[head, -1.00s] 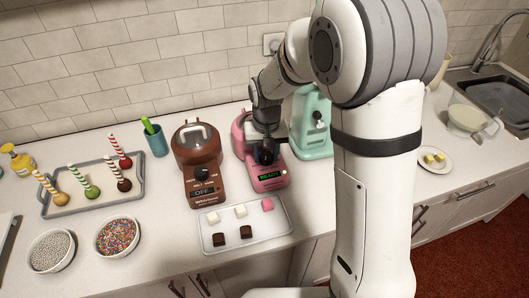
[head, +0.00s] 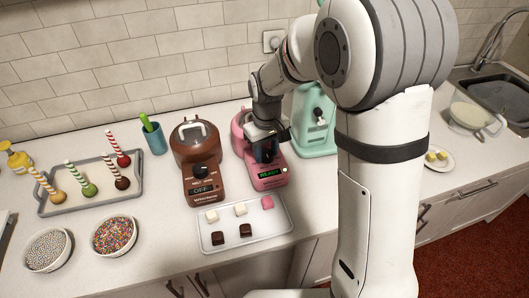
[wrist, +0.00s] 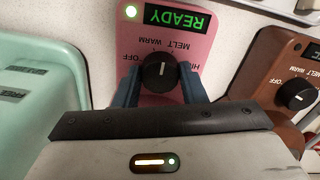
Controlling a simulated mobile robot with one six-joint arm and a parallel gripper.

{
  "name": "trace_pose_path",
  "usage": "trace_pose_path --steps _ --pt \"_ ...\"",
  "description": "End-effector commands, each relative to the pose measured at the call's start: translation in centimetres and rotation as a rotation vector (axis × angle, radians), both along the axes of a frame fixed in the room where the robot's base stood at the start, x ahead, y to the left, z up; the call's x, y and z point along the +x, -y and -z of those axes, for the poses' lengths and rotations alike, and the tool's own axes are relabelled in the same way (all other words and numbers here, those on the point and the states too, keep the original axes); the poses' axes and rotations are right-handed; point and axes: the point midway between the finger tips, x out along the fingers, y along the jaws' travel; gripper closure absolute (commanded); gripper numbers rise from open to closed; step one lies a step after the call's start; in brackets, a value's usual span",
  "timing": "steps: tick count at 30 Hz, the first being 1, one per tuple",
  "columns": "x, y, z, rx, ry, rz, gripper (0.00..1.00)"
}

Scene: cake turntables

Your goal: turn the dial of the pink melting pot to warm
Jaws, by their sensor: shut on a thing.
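The pink melting pot (head: 238,130) stands on the counter, partly hidden behind my arm. Its front panel (wrist: 180,20) shows a green READY display and a lit green lamp, upside down in the wrist view. My gripper (wrist: 160,84) is shut on the black dial (wrist: 159,74), one blue finger on each side of it. The dial's white mark points up in the wrist view, toward the MELT and WARM labels; I cannot tell exactly which. In the head view my gripper (head: 265,154) hides the dial.
A brown melting pot (head: 196,150) showing OFF stands close on the left. A mint-green appliance (head: 314,125) stands on the right. A tray (head: 270,232) with several small blocks lies in front. Cake pops and sprinkle bowls fill the left counter.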

Motion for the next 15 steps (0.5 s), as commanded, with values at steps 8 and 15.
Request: trace_pose_path --steps 8,15 --pt "0.11 -0.10 0.01 0.002 0.005 -0.230 0.85" --pt "0.09 -0.14 -0.06 0.002 0.005 -0.368 0.85"
